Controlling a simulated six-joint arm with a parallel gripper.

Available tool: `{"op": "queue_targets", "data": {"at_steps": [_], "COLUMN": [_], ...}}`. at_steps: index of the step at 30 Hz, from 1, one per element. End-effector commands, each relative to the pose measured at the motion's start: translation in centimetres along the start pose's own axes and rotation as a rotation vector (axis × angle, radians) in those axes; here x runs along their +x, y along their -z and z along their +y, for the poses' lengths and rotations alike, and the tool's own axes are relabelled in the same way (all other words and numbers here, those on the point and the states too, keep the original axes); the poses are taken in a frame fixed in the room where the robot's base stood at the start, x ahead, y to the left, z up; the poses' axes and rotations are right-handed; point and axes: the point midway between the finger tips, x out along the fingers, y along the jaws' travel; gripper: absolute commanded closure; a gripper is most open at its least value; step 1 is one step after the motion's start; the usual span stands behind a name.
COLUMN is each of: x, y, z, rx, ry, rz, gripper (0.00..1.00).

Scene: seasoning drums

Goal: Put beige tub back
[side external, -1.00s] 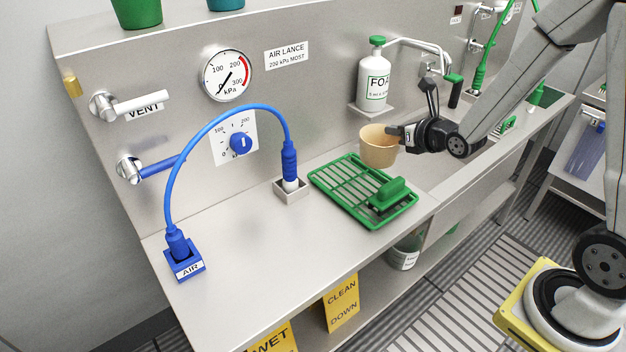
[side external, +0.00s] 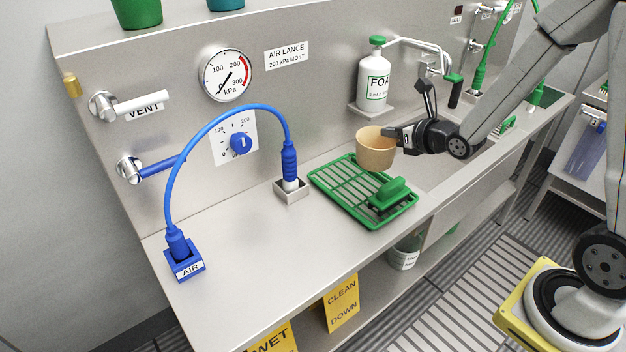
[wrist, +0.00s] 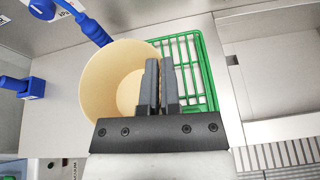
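The beige tub (side external: 374,152) is an open round pot. In the side external view it is held above the back right part of the green rack (side external: 330,186), roughly upright. My gripper (side external: 399,137) reaches in from the right and is shut on the tub's rim wall. In the wrist view the two fingers of my gripper (wrist: 160,82) are close together at the right side of the tub (wrist: 112,82), and its inside and part of its floor show. The green rack (wrist: 203,75) shows below, right of the tub. The exact gap under the tub is hard to tell.
A green-handled brush or block (side external: 391,194) lies on the rack's front right. The foam bottle (side external: 373,80) stands on a wall shelf behind. A blue hose (side external: 214,112) arches on the left between the AIR block (side external: 184,262) and a grey socket (side external: 291,194). The front left counter is clear.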

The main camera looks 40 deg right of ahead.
Motion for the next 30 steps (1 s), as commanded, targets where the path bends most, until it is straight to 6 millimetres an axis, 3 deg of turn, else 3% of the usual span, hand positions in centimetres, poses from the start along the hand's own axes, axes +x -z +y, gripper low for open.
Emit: {"op": "queue_targets", "data": {"at_steps": [14, 24, 30], "x": [-0.7, -3.6, -5.8], "y": [1.4, 4.1, 5.8], "z": [8.4, 15.3, 18.1], "rx": [-0.156, -0.302, -0.376], "ry": [-0.376, -0.727, -0.905], "rz": [0.039, 0.076, 0.095], "gripper": [1.0, 1.0, 1.0]}}
